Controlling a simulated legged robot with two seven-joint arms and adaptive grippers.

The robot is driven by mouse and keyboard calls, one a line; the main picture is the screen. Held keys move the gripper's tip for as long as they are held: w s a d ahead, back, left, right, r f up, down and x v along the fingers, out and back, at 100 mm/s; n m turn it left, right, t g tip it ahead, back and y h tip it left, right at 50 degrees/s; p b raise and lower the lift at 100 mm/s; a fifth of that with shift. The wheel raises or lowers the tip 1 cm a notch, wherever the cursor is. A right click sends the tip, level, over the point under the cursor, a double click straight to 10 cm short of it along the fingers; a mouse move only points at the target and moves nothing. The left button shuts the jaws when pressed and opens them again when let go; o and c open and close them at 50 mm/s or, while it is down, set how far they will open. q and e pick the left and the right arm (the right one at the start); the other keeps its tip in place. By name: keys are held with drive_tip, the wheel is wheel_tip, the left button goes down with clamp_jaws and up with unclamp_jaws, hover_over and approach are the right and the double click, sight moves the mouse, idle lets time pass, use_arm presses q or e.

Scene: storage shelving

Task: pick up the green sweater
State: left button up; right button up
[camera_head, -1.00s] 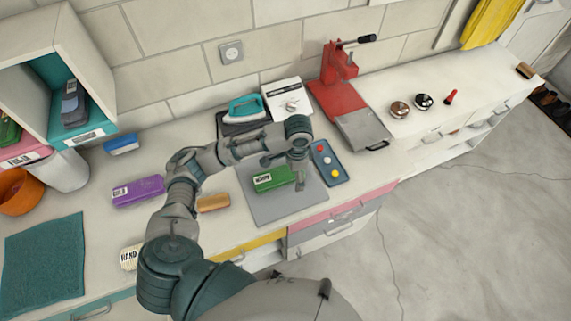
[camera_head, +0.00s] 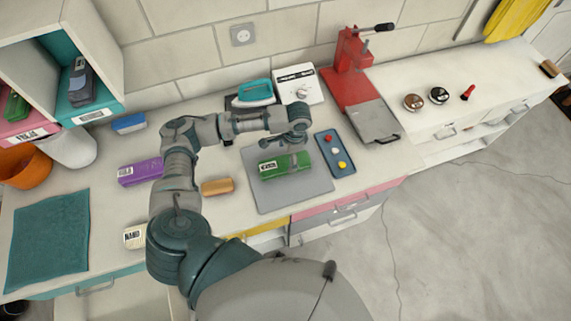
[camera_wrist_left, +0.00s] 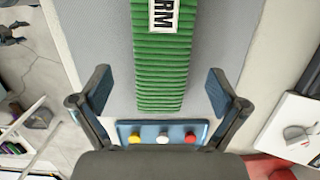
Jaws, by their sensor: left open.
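The green sweater (camera_head: 285,165) is a folded, ribbed green block with a white label, lying on a grey mat (camera_head: 262,198) on the counter. My left gripper (camera_head: 292,154) is right above the sweater in the head view. In the left wrist view the sweater (camera_wrist_left: 161,70) runs down the middle, and its near end lies between the spread fingers of my left gripper (camera_wrist_left: 160,93). The fingers are open, with a gap to the sweater on each side. My right gripper is not in view.
A blue tray (camera_head: 326,137) with red and yellow buttons lies right of the sweater. A teal iron (camera_head: 256,92) and a red press (camera_head: 346,75) stand behind. A purple folded item (camera_head: 140,172) and an orange-brown one (camera_head: 217,187) lie to the left.

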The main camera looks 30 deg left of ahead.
sight(286, 162)
use_arm(q)
drive_tip(key=f, duration=0.4)
drive_tip(key=shift+s+a+f, duration=0.15)
drive_tip(key=shift+a+f, duration=0.15)
drive_tip(key=shift+f, duration=0.05)
drive_tip(key=shift+a+f, duration=0.15)
drive_tip(key=shift+f, duration=0.15)
drive_tip(key=c, duration=1.6)
drive_tip(key=shift+r, duration=0.15)
